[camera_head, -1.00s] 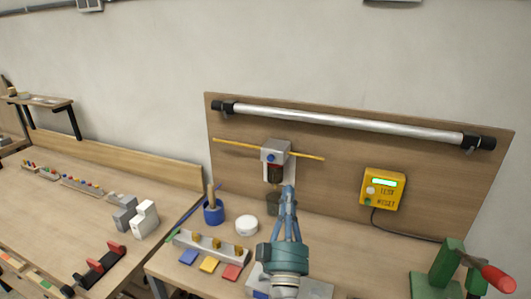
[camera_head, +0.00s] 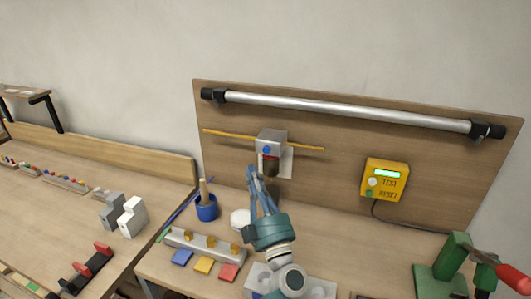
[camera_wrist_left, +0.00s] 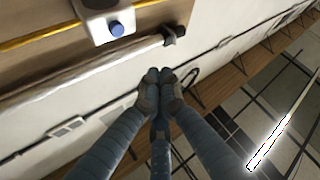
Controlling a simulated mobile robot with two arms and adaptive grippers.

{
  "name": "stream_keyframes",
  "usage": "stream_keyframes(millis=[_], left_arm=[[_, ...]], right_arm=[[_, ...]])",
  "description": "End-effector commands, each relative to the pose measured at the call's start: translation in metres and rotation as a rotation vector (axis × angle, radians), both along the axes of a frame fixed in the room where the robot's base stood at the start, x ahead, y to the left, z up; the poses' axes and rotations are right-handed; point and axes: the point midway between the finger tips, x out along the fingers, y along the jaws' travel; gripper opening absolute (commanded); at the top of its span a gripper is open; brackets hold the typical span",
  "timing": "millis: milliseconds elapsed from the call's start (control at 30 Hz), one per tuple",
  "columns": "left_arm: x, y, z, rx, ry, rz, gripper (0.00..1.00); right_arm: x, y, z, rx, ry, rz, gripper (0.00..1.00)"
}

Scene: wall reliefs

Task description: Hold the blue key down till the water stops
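The blue key (camera_head: 266,150) is a small round button on the front of a grey box (camera_head: 272,136) on the wooden wall board. It also shows at the top of the left wrist view (camera_wrist_left: 116,29). My left gripper (camera_head: 252,170) is below and slightly left of the key in the head view, apart from it. In the left wrist view its blue-grey fingers (camera_wrist_left: 158,75) meet at the tips, shut with nothing seen between them. A dark reddish part (camera_head: 271,167) hangs under the box, partly hidden by the fingers. No water can be made out. My right gripper is not in view.
A yellow rod (camera_head: 225,134) runs across behind the box, below a long metal tube (camera_head: 340,110). A yellow TEST/RESET box (camera_head: 385,180) is to the right. A blue cup (camera_head: 206,208), white round lid (camera_head: 240,219) and coloured pads (camera_head: 204,265) are on the bench. A green stand (camera_head: 449,265) is far right.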

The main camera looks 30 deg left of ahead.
Motion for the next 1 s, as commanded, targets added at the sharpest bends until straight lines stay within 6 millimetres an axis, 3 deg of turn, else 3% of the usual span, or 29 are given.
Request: stream_keyframes(millis=[300,500,1000], left_arm=[[0.044,0.011,-0.003,0.001,-0.003,0.001,0.0],[0.064,0.016,-0.001,0.0,-0.001,0.0,0.0],[0.072,0.018,0.0,-0.001,-0.001,0.0,0.0]], right_arm=[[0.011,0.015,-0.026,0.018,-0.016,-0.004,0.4],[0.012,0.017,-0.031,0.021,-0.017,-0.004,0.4],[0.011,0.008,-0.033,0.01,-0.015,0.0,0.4]])
